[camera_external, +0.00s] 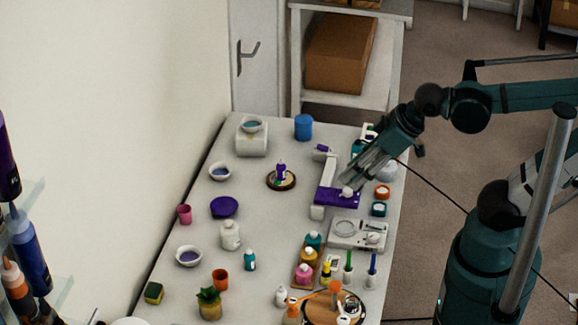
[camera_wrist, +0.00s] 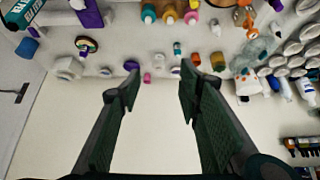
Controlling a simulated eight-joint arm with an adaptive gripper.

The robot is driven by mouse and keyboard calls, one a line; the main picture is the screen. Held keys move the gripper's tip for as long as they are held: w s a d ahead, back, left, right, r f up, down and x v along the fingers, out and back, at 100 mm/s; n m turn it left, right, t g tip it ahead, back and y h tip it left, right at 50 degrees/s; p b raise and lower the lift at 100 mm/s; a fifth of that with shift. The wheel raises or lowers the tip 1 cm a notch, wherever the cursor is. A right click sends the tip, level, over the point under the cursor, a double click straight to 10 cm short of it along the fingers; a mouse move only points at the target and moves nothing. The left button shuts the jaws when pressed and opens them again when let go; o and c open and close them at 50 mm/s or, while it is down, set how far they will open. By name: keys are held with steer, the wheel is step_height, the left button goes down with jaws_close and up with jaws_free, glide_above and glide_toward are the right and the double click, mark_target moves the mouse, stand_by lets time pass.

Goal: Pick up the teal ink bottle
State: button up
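Two teal bottles show in the external view. One teal bottle (camera_external: 314,240) stands in a wooden rack with an orange and a pink one; the other, a small teal bottle (camera_external: 249,261), stands alone to the left. I cannot tell which is the ink bottle. In the wrist view the racked teal bottle (camera_wrist: 148,14) is at the top edge, and the lone teal bottle (camera_wrist: 177,48) is beyond the fingers. My gripper (camera_external: 352,180) is above the table's right side, over the purple stand, apart from both bottles. In the wrist view its fingers (camera_wrist: 158,72) are spread and empty.
The orange bottle (camera_external: 309,256) and pink bottle (camera_external: 304,274) crowd the racked teal one. A white bottle (camera_external: 230,236) and an orange cup (camera_external: 220,280) stand near the lone one. The purple stand (camera_external: 337,197) is below my gripper. The table's middle is fairly clear.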

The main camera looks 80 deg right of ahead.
stand_by(0.4)
steer(key=n+g, duration=0.7)
steer(key=n, duration=1.1)
glide_above(250, 258)
steer(key=d, duration=0.1)
step_height(250, 258, down, 23)
steer(key=shift+w+d+r, duration=0.1)
steer(key=shift+d+r, duration=0.05)
steer(key=shift+r, duration=0.05)
steer(key=shift+w+f+n, duration=0.2)
steer(key=shift+f+n, duration=0.2)
steer(key=shift+f, duration=0.3)
steer(key=shift+f, duration=1.25)
